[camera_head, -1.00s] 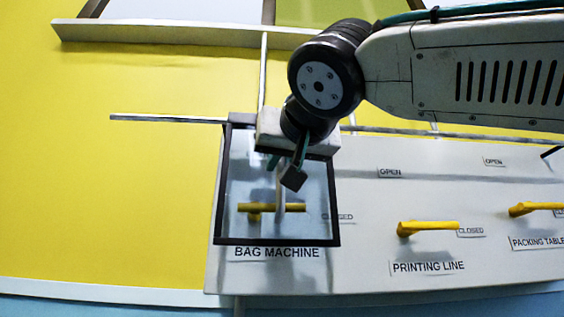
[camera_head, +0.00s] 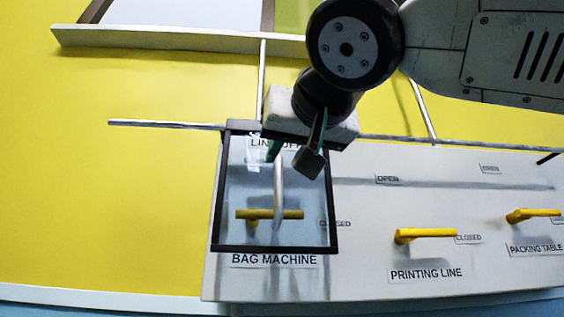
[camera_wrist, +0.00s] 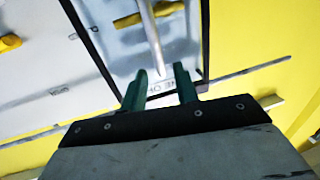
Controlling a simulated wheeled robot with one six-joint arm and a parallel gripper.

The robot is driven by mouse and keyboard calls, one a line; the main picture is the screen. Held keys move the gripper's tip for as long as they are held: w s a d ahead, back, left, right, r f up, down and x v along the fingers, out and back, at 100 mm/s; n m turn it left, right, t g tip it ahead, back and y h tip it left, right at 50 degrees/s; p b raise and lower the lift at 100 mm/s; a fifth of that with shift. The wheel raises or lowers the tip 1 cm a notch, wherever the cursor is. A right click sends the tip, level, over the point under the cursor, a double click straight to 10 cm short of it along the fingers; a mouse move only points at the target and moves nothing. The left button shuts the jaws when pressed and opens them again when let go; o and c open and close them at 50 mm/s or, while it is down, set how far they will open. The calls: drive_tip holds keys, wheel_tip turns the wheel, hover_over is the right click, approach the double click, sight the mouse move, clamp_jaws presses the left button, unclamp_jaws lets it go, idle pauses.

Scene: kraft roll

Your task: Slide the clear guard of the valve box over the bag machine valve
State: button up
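The clear guard (camera_head: 311,215) is a dark-framed transparent panel. It lies over the bag machine valve (camera_head: 285,214), whose yellow handle shows through it, pointing sideways. A pale upright bar handle (camera_head: 278,190) is on the guard; in the wrist view this bar (camera_wrist: 149,35) runs toward the gap between my fingers. My gripper (camera_head: 290,155) is in front of the guard's upper part, with its fingers apart. In the wrist view my gripper (camera_wrist: 160,80) has two separate green fingers with nothing clamped between them.
A metal rail (camera_head: 165,123) runs sideways along the box's top and sticks out to the left. The printing line valve (camera_head: 425,234) and packing table valve (camera_head: 532,214) are uncovered to the right. A ledge (camera_head: 180,38) crosses the yellow wall above.

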drive_tip(key=shift+v, duration=1.25)
wheel_tip(320, 180, down, 10)
drive_tip(key=a+n+g, duration=0.3)
drive_tip(key=n, duration=0.1)
drive_tip(key=w+d+f+n+g+h, duration=0.1)
drive_tip(key=d+f+g+h, duration=0.2)
drive_tip(key=f, duration=0.8)
drive_tip(key=w+d+f+g+h, duration=0.1)
drive_tip(key=d+f+g, duration=0.3)
drive_tip(key=f, duration=0.8)
drive_tip(key=s+d+f+m+g, duration=0.3)
drive_tip(key=s+d+f+m, duration=0.1)
drive_tip(key=d+f, duration=0.5)
drive_tip(key=s+d+f+m+g, duration=0.3)
drive_tip(key=s+d+f, duration=0.2)
drive_tip(key=d+f, duration=0.5)
wheel_tip(320, 180, down, 4)
drive_tip(key=shift+s+f+m, duration=0.15)
drive_tip(key=shift+s+m, duration=0.2)
drive_tip(key=shift+m, duration=0.05)
drive_tip(key=shift+d, duration=0.1)
